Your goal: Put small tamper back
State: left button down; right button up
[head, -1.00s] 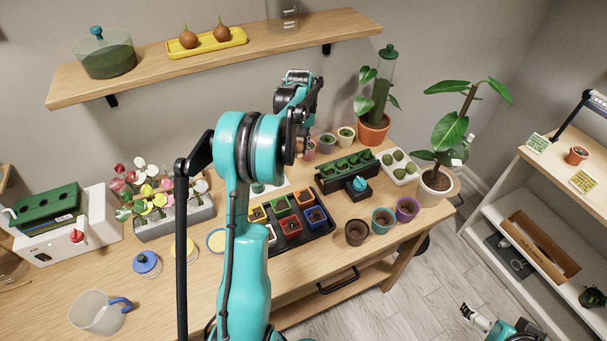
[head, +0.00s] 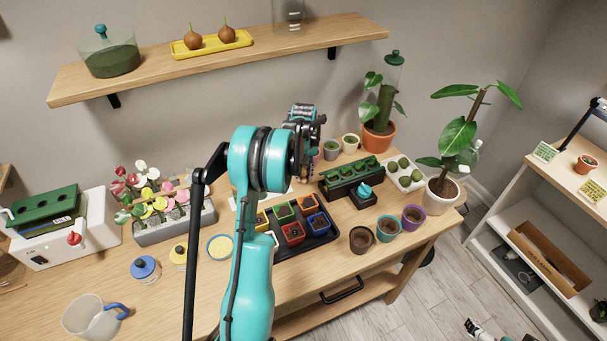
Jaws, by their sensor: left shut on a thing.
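My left gripper (head: 308,142) is above the back middle of the workbench, behind the seedling tray. It is mostly hidden by my own wrist and forearm. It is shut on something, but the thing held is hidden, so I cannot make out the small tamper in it. A small teal piece (head: 364,190) sits on a black block (head: 362,201) at right. My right gripper (head: 474,327) only just shows at the bottom edge, too cut off to read.
A black tray (head: 318,238) of coloured pots stands mid-bench. A green seedling block (head: 351,175), a white tray (head: 417,184) and potted plants stand to the right. Flowers in a grey planter (head: 178,224) are at left. A wall shelf (head: 225,57) hangs above.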

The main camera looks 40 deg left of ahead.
aim_at(304, 170)
pick_arm(q)
jog(key=c, duration=1.3)
grip_release()
jog(key=shift+f, duration=0.15)
jog(key=shift+o, duration=0.2)
jog(key=shift+r, duration=0.25)
notch_tip(304, 170, up, 11)
jog(key=p, duration=0.3)
jog(key=shift+r, duration=0.2)
jog(key=s+d+r+m+t, duration=0.1)
jog(key=s+d+r+m, duration=0.15)
jog(key=d, duration=0.35)
jog(key=s+d+r+m+t+y, duration=0.1)
jog(key=s+d+r, duration=0.25)
jog(key=d, duration=0.35)
jog(key=s+d+r+m+t, duration=0.1)
jog(key=s+d+r+m, duration=0.1)
jog(key=s+d+r, duration=0.3)
jog(key=s+d+f+m+t+h, duration=0.1)
jog(key=s+d+f+m+t, duration=0.3)
jog(key=s+d, duration=0.6)
jog(key=shift+s+d+f+m, duration=0.45)
jog(key=shift+d+m, duration=0.2)
jog(key=shift+d, duration=0.45)
